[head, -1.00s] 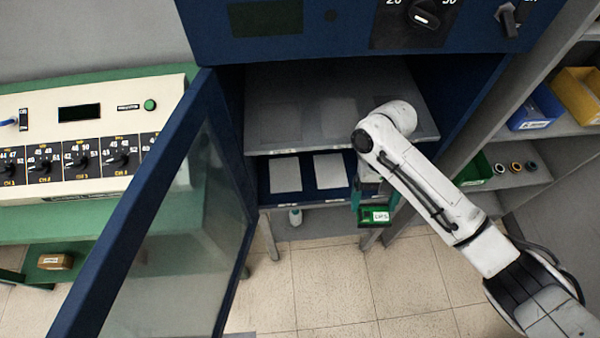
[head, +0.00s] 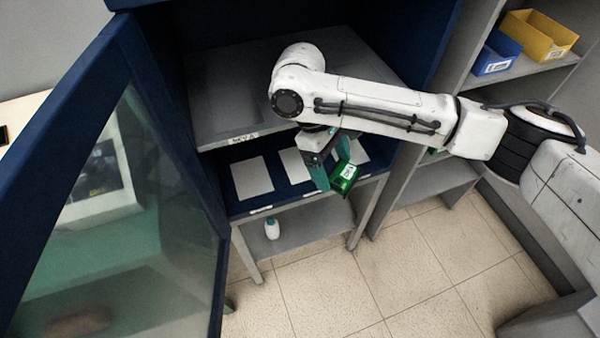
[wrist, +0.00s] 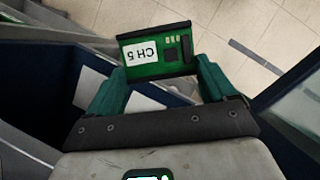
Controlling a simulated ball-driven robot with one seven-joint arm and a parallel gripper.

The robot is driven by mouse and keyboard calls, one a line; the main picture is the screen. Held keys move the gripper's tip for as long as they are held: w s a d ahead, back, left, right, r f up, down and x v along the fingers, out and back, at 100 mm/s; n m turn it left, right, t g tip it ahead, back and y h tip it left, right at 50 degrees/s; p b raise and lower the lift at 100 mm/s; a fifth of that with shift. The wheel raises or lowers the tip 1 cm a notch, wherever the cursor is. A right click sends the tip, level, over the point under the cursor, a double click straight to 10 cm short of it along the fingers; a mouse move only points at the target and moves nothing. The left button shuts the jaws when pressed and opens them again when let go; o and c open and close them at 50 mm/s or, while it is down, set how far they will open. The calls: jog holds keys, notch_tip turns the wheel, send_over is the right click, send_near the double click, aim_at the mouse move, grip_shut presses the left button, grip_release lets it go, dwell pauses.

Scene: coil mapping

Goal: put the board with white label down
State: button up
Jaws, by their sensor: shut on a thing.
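The green board (head: 349,171) with a white label is in my gripper (head: 333,172), in front of the blue lower shelf (head: 283,199) of the cabinet. In the wrist view the label on the board (wrist: 175,66) reads CH 5, and dark parts show beside it. The green fingers of my gripper (wrist: 155,80) are shut on the board, one at each side. The board hangs tilted in the head view. White pads lie on the blue shelf: a left one (head: 252,179), a middle one (head: 295,167) and a right one partly hidden behind my gripper and the board.
A grey shelf (head: 225,105) lies above the blue one, close to my arm. The open glass door (head: 130,190) stands at left. Blue (head: 497,58) and yellow (head: 545,36) bins sit on the right shelving.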

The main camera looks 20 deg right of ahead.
notch_tip(320, 180, down, 7)
jog(key=s+n+t+h+b, duration=0.2)
jog(key=n+t+b, duration=0.2)
jog(key=n+b, duration=0.65)
jog(key=n+t+y+b, duration=0.4)
jog(key=n+y+b, duration=0.1)
jog(key=n+b, duration=1.15)
send_over(306, 174)
jog(key=s+p, duration=0.1)
jog(key=p, duration=0.1)
jog(key=shift+n, duration=0.8)
notch_tip(306, 174, down, 6)
jog(key=shift+s+r, duration=0.1)
jog(key=shift+s+f+b, duration=0.1)
jog(key=shift+f+b, duration=0.8)
jog(key=shift+f, duration=0.75)
jog(key=shift+f, duration=0.15)
jog(key=o, duration=0.8)
jog(key=shift+o, duration=0.2)
